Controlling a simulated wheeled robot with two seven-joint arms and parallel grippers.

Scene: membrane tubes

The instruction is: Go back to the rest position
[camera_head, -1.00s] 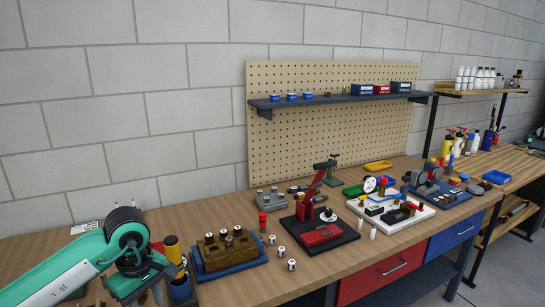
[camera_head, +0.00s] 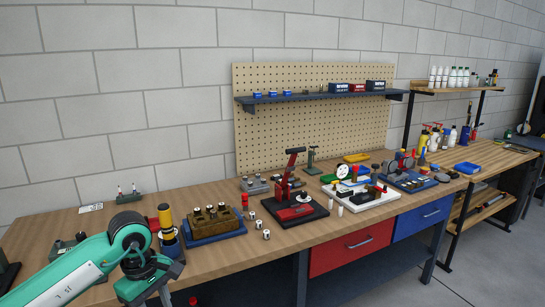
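My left arm, green with a dark wrist, comes in from the lower left in the head view. Its gripper (camera_head: 160,294) is at the bottom edge, in front of the bench's near edge, partly cut off; its fingers do not show clearly. No object is seen in it. My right gripper is not in view. A brown block (camera_head: 215,222) with several metal-topped cylinders sits on a blue tray (camera_head: 215,238). Small silver cylinders (camera_head: 258,224) stand on the bench beside it. A red and black press (camera_head: 292,200) stands right of them.
The wooden bench (camera_head: 50,232) runs along a block wall with a pegboard (camera_head: 310,130). A yellow-topped item (camera_head: 166,219) stands near my wrist. A white tray (camera_head: 375,200) and a blue tray (camera_head: 410,183) hold parts at right. Floor is clear at lower right.

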